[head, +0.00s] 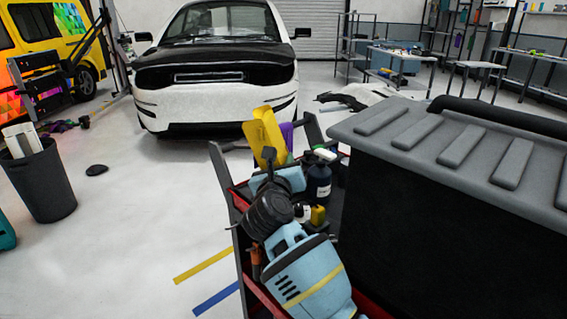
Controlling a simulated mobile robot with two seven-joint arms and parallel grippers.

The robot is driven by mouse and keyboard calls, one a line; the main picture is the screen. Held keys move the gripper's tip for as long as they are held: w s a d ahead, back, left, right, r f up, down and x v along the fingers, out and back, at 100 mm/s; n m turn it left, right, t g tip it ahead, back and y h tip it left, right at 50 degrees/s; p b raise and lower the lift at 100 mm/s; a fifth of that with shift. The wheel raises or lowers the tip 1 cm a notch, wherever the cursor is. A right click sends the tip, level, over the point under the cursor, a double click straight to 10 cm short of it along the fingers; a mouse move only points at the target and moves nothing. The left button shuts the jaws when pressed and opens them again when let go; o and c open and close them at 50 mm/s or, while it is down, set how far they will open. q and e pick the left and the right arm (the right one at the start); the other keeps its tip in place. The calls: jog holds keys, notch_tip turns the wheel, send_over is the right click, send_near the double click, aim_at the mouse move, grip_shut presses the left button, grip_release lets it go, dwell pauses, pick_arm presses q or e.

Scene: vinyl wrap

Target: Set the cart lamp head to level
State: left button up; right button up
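The tool cart (228,190), with dark posts and red tray edges, stands in the lower middle. A light blue and black arm with a yellow stripe reaches over it from the bottom; it appears to be my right arm. Its gripper end (270,168) is dark and small among the cart's things, and its fingers do not show clearly. A yellow angled piece (263,132) stands up at the cart's far end, just beyond the gripper. I cannot tell whether it is the lamp head, nor whether the gripper touches it. My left gripper is not in view.
A dark bottle (318,182) and smaller containers stand on the cart. A large black bin with a grey ribbed lid (440,135) stands close on the right. A white car (215,75) is behind, and a trash bin (40,180) is at left. The left floor is mostly clear.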

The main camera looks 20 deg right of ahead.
jog(key=shift+w, duration=0.15)
jog(key=shift+c, duration=0.2)
grip_shut()
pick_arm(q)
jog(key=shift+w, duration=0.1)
